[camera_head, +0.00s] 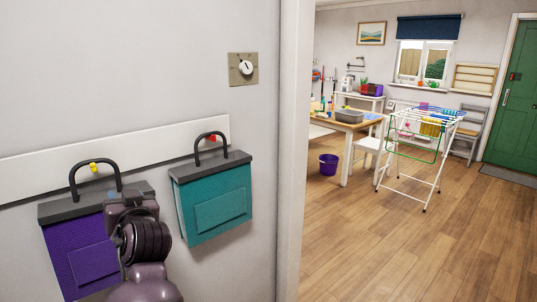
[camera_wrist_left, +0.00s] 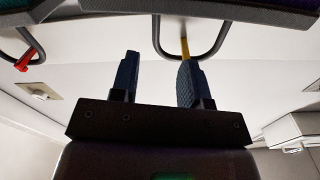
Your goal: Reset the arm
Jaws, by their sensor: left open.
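My left arm (camera_head: 143,245) rises from the bottom in the head view, in front of a purple box (camera_head: 82,252) hanging on the wall; its fingers are hidden there. In the left wrist view, my left gripper (camera_wrist_left: 158,62) is open, its two dark blue fingers apart with nothing held between them. The purple box's dark loop handle (camera_wrist_left: 157,35) and a yellow peg (camera_wrist_left: 185,46) show just beyond the fingertips. The right finger overlaps the loop in the picture; I cannot tell whether they touch. My right gripper is not in view.
A teal box (camera_head: 213,203) hangs by its handle at a red peg (camera_head: 211,138) on the white rail (camera_head: 140,150), right of the purple one. A dial (camera_head: 245,67) is above. Past the door frame (camera_head: 291,150) are a drying rack (camera_head: 430,145), table, purple bucket (camera_head: 329,164) and open floor.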

